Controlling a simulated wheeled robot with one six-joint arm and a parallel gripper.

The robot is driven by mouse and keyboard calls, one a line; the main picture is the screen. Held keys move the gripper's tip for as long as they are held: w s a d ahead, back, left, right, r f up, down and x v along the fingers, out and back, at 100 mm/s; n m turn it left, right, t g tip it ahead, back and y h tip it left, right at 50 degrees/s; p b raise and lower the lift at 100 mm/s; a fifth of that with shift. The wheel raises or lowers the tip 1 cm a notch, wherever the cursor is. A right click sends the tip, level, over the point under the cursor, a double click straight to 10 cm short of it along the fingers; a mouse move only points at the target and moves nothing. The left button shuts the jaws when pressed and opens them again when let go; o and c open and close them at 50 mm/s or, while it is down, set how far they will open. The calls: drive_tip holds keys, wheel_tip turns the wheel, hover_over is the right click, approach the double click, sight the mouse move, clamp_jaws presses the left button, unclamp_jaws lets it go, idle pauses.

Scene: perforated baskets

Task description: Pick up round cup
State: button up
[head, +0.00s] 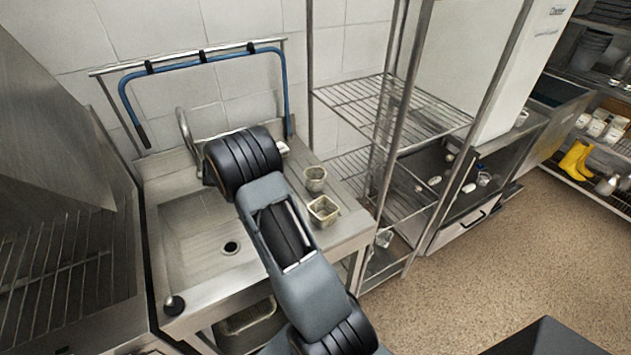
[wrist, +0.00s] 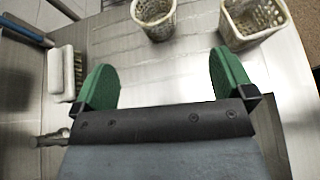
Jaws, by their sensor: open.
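The round cup (head: 315,178) is a small perforated beige basket standing upright on the steel counter right of the sink. In the wrist view the round cup (wrist: 154,16) is at the top, beyond my gripper and roughly in line with the gap between its fingers. My gripper (wrist: 163,80) has two green fingers spread apart, with nothing between them. It is apart from the cup. In the head view my own arm hides the gripper.
A square perforated basket (head: 323,210) stands close to the round cup, nearer the counter's front edge. A white brush (wrist: 62,74) lies left of my gripper in the wrist view. The sink (head: 215,235) is on the left, and a wire rack (head: 395,110) stands on the right.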

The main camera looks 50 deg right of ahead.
drive_tip(key=p, duration=0.1)
approach(324, 174)
drive_tip(key=shift+n+h, duration=0.4)
drive_tip(key=shift+w+f+p+x, duration=0.15)
drive_tip(key=shift+p+x, duration=0.25)
drive_tip(key=shift+x, duration=0.4)
drive_tip(key=shift+f+p+x, duration=0.2)
drive_tip(key=shift+p+x, duration=0.2)
drive_tip(key=shift+x, duration=0.45)
drive_tip(key=shift+w+f+p+x, duration=0.15)
drive_tip(key=shift+p+x, duration=0.25)
drive_tip(key=shift+x, duration=0.4)
drive_tip(key=shift+s+a, duration=0.1)
drive_tip(key=shift+a, duration=0.1)
drive_tip(key=shift+c, duration=0.4)
drive_tip(key=c, duration=0.7)
